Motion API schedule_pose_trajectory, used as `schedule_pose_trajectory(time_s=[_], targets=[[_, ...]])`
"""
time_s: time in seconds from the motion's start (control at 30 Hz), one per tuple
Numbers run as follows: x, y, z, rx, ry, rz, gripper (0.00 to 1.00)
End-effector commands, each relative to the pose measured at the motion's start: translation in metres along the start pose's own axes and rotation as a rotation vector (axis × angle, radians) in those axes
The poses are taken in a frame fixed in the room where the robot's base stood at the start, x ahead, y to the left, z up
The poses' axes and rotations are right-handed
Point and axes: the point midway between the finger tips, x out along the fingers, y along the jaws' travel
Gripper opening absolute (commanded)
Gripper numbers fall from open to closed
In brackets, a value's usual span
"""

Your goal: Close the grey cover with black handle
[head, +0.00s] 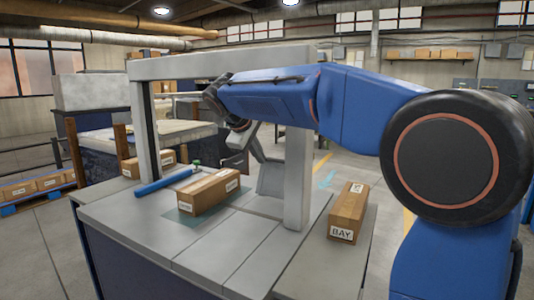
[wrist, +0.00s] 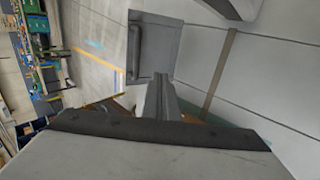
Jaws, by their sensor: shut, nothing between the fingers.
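The grey cover (head: 272,178) stands tilted up at the far side of the grey worktop, partly hidden behind the post of the grey frame. In the wrist view the cover (wrist: 160,52) is a flat grey panel with a dark bar handle (wrist: 134,52) along its left edge. My gripper (head: 257,150) is in front of the cover, under my blue arm, and looks small in the head view. In the wrist view its shut fingers (wrist: 160,88) point toward the panel's lower part. They hold nothing. I cannot tell whether they touch the cover.
A grey frame (head: 141,130) arches over the worktop (head: 150,215). A cardboard box (head: 208,192) sits on a dark mat, with a blue cylinder (head: 163,182) beside it. Another box (head: 348,212) stands right of the post. The worktop's front is clear.

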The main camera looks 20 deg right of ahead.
Motion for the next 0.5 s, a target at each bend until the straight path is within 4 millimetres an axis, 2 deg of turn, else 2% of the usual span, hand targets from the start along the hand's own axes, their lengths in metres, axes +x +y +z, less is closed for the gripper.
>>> schedule_pose_trajectory(time_s=[0.1, 0.3, 0.5], targets=[[-0.013, -0.015, 0.000, -0.002, 0.002, 0.001, 0.00], [-0.025, -0.030, 0.000, -0.001, 0.000, 0.001, 0.00], [-0.041, -0.026, 0.004, -0.005, -0.004, 0.081, 0.00]])
